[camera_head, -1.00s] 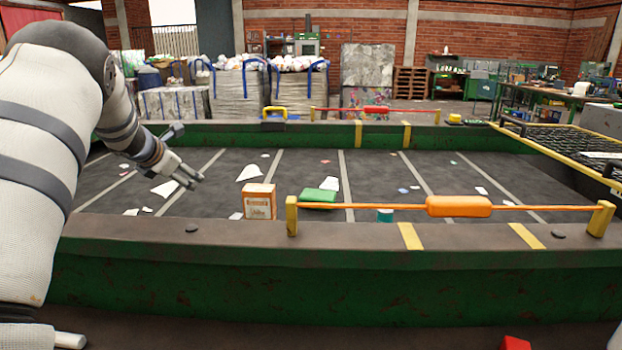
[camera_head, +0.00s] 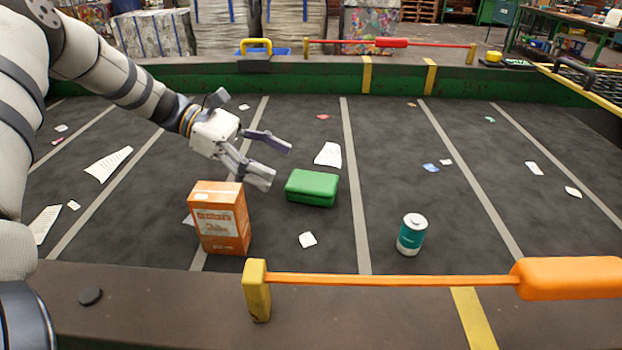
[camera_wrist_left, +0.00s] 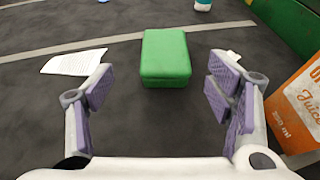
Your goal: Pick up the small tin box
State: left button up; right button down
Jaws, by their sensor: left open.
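The small tin box (camera_head: 312,187) is green and lies flat on the dark belt, near the middle of the head view. My left gripper (camera_head: 282,163) is open and empty. It is just left of the box and a little behind it, apart from it. In the left wrist view the green tin box (camera_wrist_left: 166,57) lies straight ahead, centred between and beyond the two open fingers of the left gripper (camera_wrist_left: 164,95). My right gripper is not in view.
An orange juice carton (camera_head: 221,218) stands close, left of the box; it also shows in the wrist view (camera_wrist_left: 300,105). A teal and white can (camera_head: 411,234) stands to the right. Paper scraps dot the belt (camera_head: 385,130). An orange bar (camera_head: 400,281) runs along the near edge.

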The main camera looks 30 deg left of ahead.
aim_at(309, 180)
pick_arm(q)
jog(key=x, duration=0.8)
jog(key=shift+s+d, duration=0.25)
jog(key=shift+d, duration=0.1)
jog(key=shift+a, duration=0.1)
jog(key=c, duration=1.3)
